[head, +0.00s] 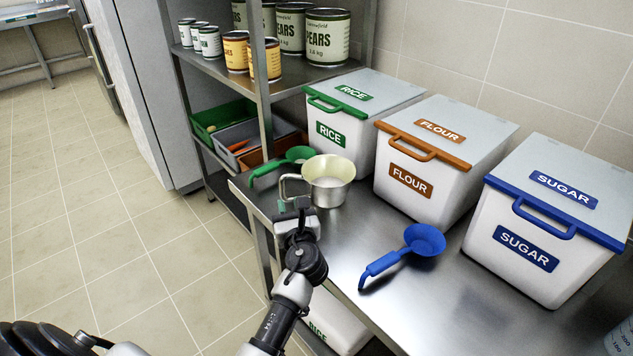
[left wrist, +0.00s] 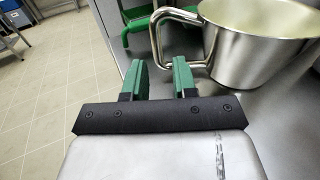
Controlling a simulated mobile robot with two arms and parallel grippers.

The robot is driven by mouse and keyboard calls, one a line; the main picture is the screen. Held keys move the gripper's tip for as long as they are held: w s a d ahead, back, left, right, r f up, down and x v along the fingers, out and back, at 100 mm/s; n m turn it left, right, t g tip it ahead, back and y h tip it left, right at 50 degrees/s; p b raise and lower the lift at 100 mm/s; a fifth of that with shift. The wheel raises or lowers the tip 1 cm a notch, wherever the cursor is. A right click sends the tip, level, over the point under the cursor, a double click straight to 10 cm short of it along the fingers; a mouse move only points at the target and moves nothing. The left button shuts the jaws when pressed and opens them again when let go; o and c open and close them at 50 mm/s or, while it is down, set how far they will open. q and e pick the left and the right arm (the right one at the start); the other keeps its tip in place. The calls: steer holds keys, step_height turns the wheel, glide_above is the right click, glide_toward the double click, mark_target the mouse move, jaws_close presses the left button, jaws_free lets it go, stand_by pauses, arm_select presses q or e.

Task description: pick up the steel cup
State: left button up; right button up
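The steel cup (head: 328,181) stands upright on the steel table, its looped handle toward the left. It shows at the upper right of the left wrist view (left wrist: 258,48), with the handle (left wrist: 157,42) just ahead of the fingertips. My left gripper (head: 291,206) is at the table's left edge, close to the handle. Its two green-tipped fingers (left wrist: 161,80) are apart with nothing clearly held. The handle's upright part lines up with the gap between them; I cannot tell whether it is inside it. My right gripper is not in view.
A green scoop (head: 285,163) lies behind the cup, a blue scoop (head: 408,252) to its right. Rice (head: 350,123), flour (head: 415,175) and sugar (head: 530,240) bins line the table's back. A shelf (head: 283,84) with cans stands behind left. Bare table lies between cup and blue scoop.

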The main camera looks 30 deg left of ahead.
mark_target(283, 189)
arm_select(q)
steer(key=x, duration=0.9)
steer(key=shift+s+a+r+b, duration=0.1)
steer(key=shift+a+r+b, duration=0.05)
steer(key=shift+a+b, duration=0.15)
steer(key=shift+d, duration=0.1)
steer(key=shift+c, duration=0.2)
jaws_close()
steer(key=shift+r, duration=0.1)
